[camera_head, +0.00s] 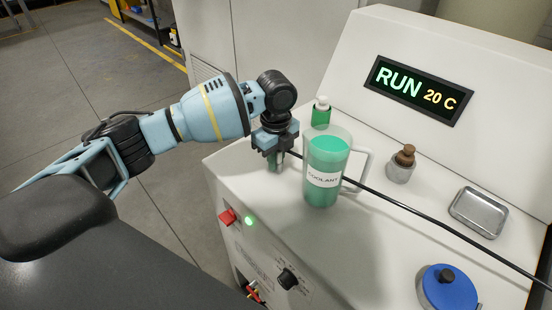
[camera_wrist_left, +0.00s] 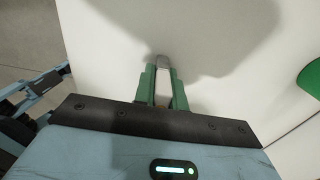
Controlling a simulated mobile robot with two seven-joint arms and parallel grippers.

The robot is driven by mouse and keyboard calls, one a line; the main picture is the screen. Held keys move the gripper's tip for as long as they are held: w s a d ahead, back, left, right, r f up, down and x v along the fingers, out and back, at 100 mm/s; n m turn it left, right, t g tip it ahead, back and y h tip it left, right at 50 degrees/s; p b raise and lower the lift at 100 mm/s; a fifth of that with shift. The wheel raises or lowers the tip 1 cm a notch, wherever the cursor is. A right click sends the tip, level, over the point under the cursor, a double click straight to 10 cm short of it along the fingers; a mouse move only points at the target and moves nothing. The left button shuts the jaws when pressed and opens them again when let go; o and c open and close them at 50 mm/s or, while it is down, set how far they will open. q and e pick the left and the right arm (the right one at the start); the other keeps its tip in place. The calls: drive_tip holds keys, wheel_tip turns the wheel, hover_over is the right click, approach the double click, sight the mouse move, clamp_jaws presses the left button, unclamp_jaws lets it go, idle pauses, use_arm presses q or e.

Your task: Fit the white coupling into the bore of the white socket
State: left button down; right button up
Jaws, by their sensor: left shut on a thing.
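My left gripper (camera_head: 274,166) is over the front left part of the white machine top, just left of the coolant jug. In the left wrist view its green fingers (camera_wrist_left: 162,92) are shut on a small pale piece, apparently the white coupling (camera_wrist_left: 162,61); only its greyish end shows between the fingertips. In the head view the fingers hide it. I cannot make out the white socket or its bore in either view. My right gripper is not in view.
A clear jug (camera_head: 326,160) of green coolant stands close right of the gripper. A black cable (camera_head: 430,221) crosses the top. A green bottle (camera_head: 321,114), brown-stoppered pot (camera_head: 401,165), metal tray (camera_head: 479,212) and blue lid (camera_head: 447,288) stand around. A red button (camera_head: 227,217) is on the front.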

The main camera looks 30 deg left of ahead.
use_arm(q)
wheel_tip(320, 180, up, 10)
drive_tip(key=shift+r, duration=0.1)
idle(0.4)
idle(0.4)
